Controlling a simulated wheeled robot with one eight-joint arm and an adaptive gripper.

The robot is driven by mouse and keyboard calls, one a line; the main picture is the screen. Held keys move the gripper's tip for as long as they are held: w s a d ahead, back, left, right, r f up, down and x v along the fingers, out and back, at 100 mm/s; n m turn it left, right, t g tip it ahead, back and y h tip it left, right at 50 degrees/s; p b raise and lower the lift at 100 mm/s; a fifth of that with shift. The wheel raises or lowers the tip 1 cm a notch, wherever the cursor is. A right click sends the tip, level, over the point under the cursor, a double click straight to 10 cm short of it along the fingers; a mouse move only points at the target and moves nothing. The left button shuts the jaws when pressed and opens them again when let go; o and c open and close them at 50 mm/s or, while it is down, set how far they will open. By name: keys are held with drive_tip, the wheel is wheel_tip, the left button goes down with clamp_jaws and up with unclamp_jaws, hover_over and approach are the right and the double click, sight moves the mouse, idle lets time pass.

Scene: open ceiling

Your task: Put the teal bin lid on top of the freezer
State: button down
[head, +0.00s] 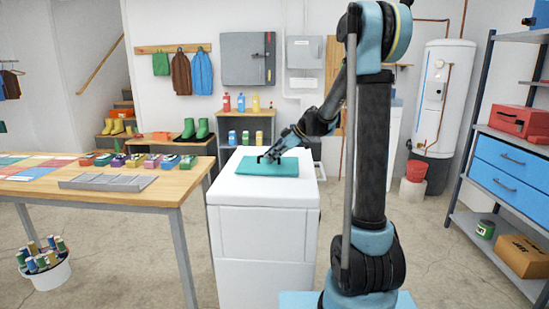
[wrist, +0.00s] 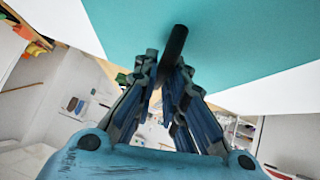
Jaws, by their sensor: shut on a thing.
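The teal bin lid (head: 290,167) lies flat over the white top of the freezer (head: 262,250), inside its edges. I cannot tell whether a small gap is left under it. My gripper (head: 268,158) is at the middle of the lid, shut on its dark handle. In the wrist view, the fingers of my gripper (wrist: 166,72) close around the black handle (wrist: 175,43), with the teal lid (wrist: 235,35) behind it. The lid's far underside is hidden.
A wooden table (head: 120,196) with a grey tray (head: 108,182) and several small coloured blocks stands left of the freezer. A shelf rack (head: 480,226) with blue drawers (head: 510,170) is at the right. A white bucket (head: 46,275) stands on the floor at the left.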

drive_tip(key=c, duration=1.7)
unclamp_jaws()
drive_tip(key=shift+o, duration=0.2)
drive_tip(key=v, duration=1.2)
drive_tip(key=s+d+f+m+h, duration=0.1)
drive_tip(key=s+d+f+m, duration=0.1)
drive_tip(key=s, duration=0.5)
drive_tip(key=s+d+f+m+h, duration=0.1)
drive_tip(key=s+f+m, duration=0.1)
drive_tip(key=s, duration=0.4)
drive_tip(key=s+d+f+m+h, duration=0.2)
drive_tip(key=s+m, duration=0.2)
drive_tip(key=s, duration=0.3)
drive_tip(key=shift+s+d+m, duration=0.3)
drive_tip(key=shift+s+d, duration=0.05)
drive_tip(key=shift+d, duration=0.05)
drive_tip(key=s+d+f+m+h, duration=0.2)
drive_tip(key=s+d+f+m, duration=0.2)
drive_tip(key=s, duration=0.4)
drive_tip(key=s+d+f+m+h, duration=0.3)
drive_tip(key=s+d+f+m, duration=0.2)
drive_tip(key=s+f, duration=0.4)
drive_tip(key=shift+s+d+f+m, duration=0.15)
drive_tip(key=shift+s+d+m, duration=0.15)
drive_tip(key=shift+d, duration=0.3)
